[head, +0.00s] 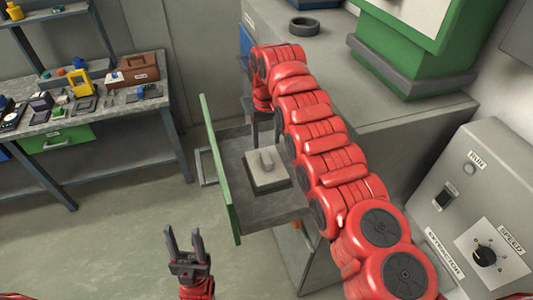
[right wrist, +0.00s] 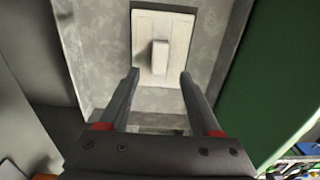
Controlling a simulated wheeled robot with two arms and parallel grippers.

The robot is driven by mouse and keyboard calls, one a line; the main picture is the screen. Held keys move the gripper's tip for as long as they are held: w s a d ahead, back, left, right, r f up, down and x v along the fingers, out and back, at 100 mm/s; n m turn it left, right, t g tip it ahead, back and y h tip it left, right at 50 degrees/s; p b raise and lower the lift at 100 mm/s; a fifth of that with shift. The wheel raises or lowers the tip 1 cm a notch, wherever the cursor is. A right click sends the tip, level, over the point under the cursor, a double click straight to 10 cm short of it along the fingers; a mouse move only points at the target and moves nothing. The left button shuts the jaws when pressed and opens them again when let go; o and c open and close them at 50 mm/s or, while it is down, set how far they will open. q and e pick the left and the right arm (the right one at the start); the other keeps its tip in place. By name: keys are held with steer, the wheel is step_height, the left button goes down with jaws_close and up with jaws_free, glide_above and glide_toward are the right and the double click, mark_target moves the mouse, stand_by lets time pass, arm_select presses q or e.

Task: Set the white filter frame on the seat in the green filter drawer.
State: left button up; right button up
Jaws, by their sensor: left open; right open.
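The white filter frame (head: 267,180) lies flat inside the open green filter drawer (head: 217,168), with a raised grip block on its top. In the right wrist view the frame (right wrist: 145,68) lies on the drawer's grey floor (right wrist: 98,50). I cannot make out the seat separately from the frame. My right gripper (right wrist: 160,75) is open and empty, pointing at the frame; its two fingers appear apart from the grip block. In the head view its arm partly covers the drawer. My left gripper (head: 184,238) is open and empty, in front of the drawer at the lower left.
The drawer sticks out from a grey cabinet with a green machine (head: 420,45) and a dark ring (head: 304,27) on top. A control box (head: 480,195) stands at the right. A workbench (head: 120,108) with small items is at the left. The floor between is clear.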

step_height(320, 180, up, 5)
steer(key=shift+f+p, duration=0.2)
steer(key=shift+p, duration=0.45)
